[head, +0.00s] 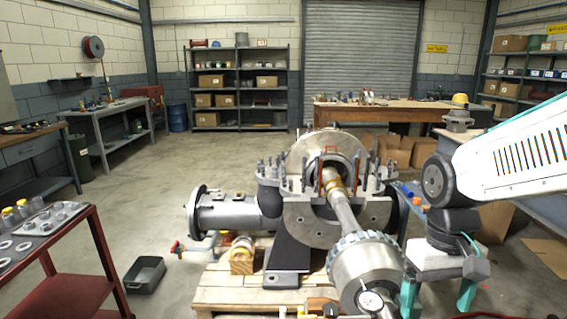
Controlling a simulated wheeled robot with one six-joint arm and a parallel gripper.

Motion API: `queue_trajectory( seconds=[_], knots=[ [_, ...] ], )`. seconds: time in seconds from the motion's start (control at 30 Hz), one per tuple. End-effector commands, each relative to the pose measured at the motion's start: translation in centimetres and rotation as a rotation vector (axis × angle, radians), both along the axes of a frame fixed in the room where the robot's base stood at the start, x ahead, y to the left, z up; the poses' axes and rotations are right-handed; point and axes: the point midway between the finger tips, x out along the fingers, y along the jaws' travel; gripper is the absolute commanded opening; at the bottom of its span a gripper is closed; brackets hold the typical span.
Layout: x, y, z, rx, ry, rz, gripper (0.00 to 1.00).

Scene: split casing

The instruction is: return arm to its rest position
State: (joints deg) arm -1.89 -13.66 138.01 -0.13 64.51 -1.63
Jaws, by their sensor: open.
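My white arm comes in from the right edge in the head view and bends down at a dark joint. My gripper (438,294) is at the lower right, with two teal fingers pointing down and spread apart. Nothing shows between the fingers. The left finger appears close beside the large round coupling (366,270) on the pump shaft; I cannot tell whether they touch. The open split casing (310,222) stands on a wooden pallet, with its shaft (343,208) and upright studs exposed. My arm hides part of the area right of the casing.
A red cart (70,290) with small parts stands at the left, near a dark bin (145,272) on the floor. The pallet (230,291) fills the front middle. A wooden workbench (380,112) and shelves (240,85) stand at the back. The floor at left centre is clear.

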Motion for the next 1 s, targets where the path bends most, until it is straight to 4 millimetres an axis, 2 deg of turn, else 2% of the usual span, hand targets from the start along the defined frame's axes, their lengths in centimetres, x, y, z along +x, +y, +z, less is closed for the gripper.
queue_trajectory(
  seconds=[0.03,0.2,0.3,0.4,0.6,1.0],
  knots=[
    [-1.6,-0.2,1.1,0.000,-0.023,-0.012,0.87],
    [-6.4,-0.6,3.4,-0.001,-0.088,-0.043,0.87],
    [-8.3,-0.8,4.3,0.000,-0.141,-0.053,0.87],
    [-9.4,-0.9,5.1,0.001,-0.197,-0.058,0.87],
    [-10.1,-1.0,6.2,0.003,-0.265,-0.063,0.87],
    [-10.0,-1.0,6.3,0.003,-0.270,-0.064,0.87]
  ],
)
